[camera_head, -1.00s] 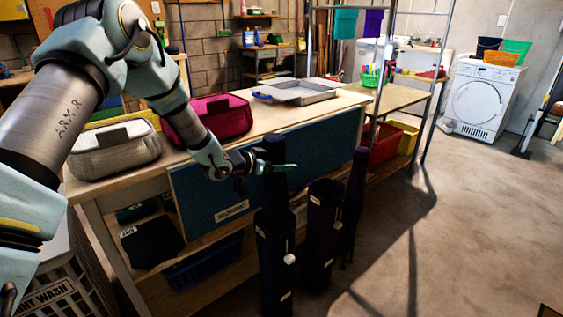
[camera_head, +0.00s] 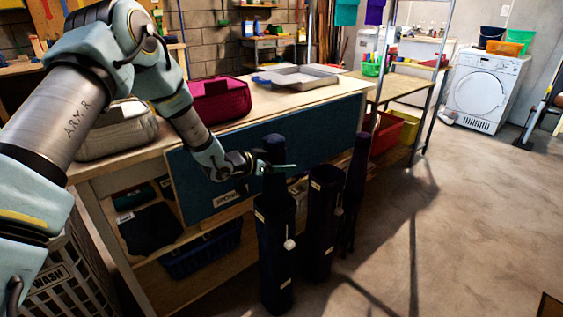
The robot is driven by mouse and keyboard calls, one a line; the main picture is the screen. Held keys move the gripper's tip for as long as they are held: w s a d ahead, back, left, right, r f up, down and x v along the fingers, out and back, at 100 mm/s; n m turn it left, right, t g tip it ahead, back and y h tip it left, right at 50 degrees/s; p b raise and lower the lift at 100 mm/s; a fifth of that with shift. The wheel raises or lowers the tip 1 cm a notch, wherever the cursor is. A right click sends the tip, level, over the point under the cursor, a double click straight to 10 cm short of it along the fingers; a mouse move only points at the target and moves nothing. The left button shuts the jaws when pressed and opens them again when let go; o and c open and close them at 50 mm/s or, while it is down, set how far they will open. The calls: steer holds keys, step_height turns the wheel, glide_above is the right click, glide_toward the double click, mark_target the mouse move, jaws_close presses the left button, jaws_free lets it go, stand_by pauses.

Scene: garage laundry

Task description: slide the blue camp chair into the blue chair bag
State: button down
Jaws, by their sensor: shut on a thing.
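A rolled camp chair (camera_head: 273,152), dark blue in this light, stands upright at the bench's front. My gripper (camera_head: 268,169) is shut on its upper part. Its lower end goes down at the mouth of a tall dark blue chair bag (camera_head: 275,250) and seems to be inside it; the chair's hidden part cannot be seen. The bag stands upright on the floor, with a pale label near its rim and a white toggle on its side.
A second dark bag (camera_head: 322,225) stands close on the right, with another dark rolled chair (camera_head: 355,175) beside it. Behind is the workbench (camera_head: 310,103) with a blue front panel (camera_head: 225,160). The floor to the right is open.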

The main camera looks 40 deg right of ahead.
steer(key=shift+d+f+b, duration=0.1)
steer(key=shift+f+b, duration=2.75)
steer(key=shift+f, duration=1.35)
steer(key=shift+f+b, duration=0.3)
steer(key=shift+c, duration=0.8)
jaws_free()
steer(key=shift+o, duration=0.8)
steer(key=shift+a+f, duration=0.2)
steer(key=v, duration=1)
steer(key=shift+a+r, duration=0.25)
steer(key=shift+r, duration=0.1)
